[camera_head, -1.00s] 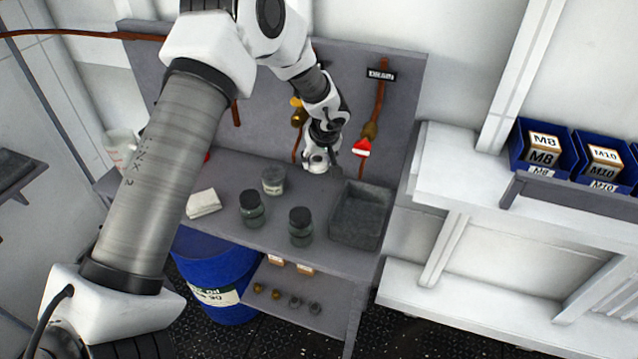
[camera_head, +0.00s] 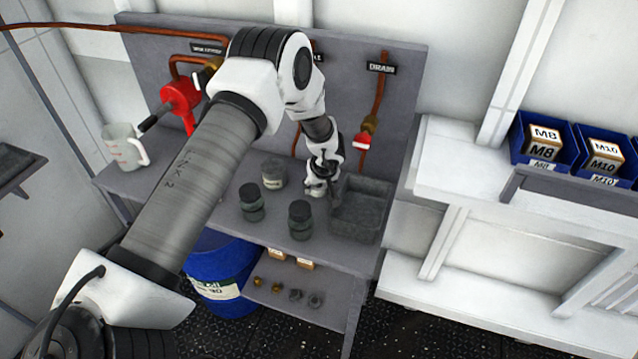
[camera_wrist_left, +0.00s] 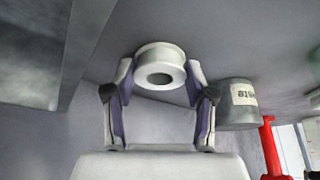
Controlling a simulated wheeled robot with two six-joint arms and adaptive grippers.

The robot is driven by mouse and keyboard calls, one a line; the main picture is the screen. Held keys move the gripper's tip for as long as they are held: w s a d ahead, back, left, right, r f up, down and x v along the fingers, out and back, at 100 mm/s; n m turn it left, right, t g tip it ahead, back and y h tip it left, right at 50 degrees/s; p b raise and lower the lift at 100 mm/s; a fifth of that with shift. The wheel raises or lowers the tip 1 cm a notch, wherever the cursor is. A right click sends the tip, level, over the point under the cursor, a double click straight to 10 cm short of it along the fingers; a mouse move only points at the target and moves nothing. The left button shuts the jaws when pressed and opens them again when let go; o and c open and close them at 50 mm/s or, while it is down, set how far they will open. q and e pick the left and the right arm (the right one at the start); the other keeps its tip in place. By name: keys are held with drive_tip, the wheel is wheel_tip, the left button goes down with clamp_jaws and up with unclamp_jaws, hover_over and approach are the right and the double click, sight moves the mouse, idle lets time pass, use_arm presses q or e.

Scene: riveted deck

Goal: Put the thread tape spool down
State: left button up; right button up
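The thread tape spool (camera_wrist_left: 160,68) is a short white ring with a dark central hole. In the left wrist view it is between the fingertips of my left gripper (camera_wrist_left: 160,80), which appear to touch it on both sides. In the head view my left gripper (camera_head: 334,194) is low over the grey bench (camera_head: 222,222), just left of the grey tray (camera_head: 362,208); the spool cannot be made out there. Whether the spool touches the bench is not clear. My right gripper is not in view.
A grey tin (camera_head: 273,174) and two dark jars, one (camera_head: 251,202) left and one (camera_head: 300,220) nearer, stand left of the gripper. The tray's wall is close on its right. Pipes rise behind.

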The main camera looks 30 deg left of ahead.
use_arm(q)
drive_tip(key=o, duration=0.3)
drive_tip(key=v, duration=1.2)
drive_tip(key=shift+r, duration=0.15)
drive_tip(key=shift+a, duration=0.1)
